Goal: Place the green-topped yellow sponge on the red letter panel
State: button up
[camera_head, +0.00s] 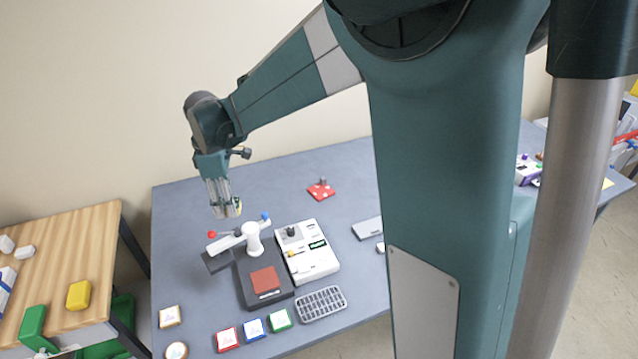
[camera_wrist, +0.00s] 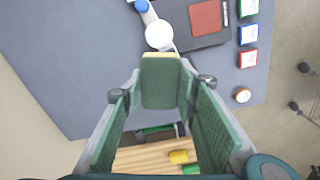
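The green-topped yellow sponge (camera_wrist: 160,82) is between my gripper's fingertips in the wrist view, its green face toward the camera and a yellow edge at the far end. In the head view, my gripper (camera_head: 225,203) points down, shut on the sponge (camera_head: 236,208), and appears to hold it above the left part of the blue-grey table. The red letter panel (camera_head: 227,340) lies near the table's front edge, at the left of a row with blue and green panels. It also shows at the right in the wrist view (camera_wrist: 247,59). Its letter is too small to read.
A dark press with a red square (camera_head: 265,280) and white lever arm (camera_head: 253,240) stands between my gripper and the panels. Beside it are a white control box (camera_head: 307,252) and a grey rack (camera_head: 321,304). Blue (camera_head: 253,328) and green (camera_head: 280,320) panels adjoin the red one.

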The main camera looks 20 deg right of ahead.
jog(key=w+d+m, duration=0.2)
jog(key=w+d, duration=0.4)
jog(key=d, duration=0.4)
jog(key=w+d+m, duration=0.1)
jog(key=w+d, duration=0.6)
jog(key=d, duration=0.3)
jog(key=m, duration=0.3)
send_over(324, 195)
notch_tip(324, 195, down, 11)
jog(key=shift+w+d+f, duration=0.1)
jog(key=shift+w+f, duration=0.05)
jog(key=shift+f, duration=0.35)
jog(key=shift+f, duration=0.1)
jog(key=shift+f, duration=3.05)
jog(key=shift+f, duration=1.85)
jog(key=shift+f+b, duration=0.2)
jog(key=shift+b, duration=0.15)
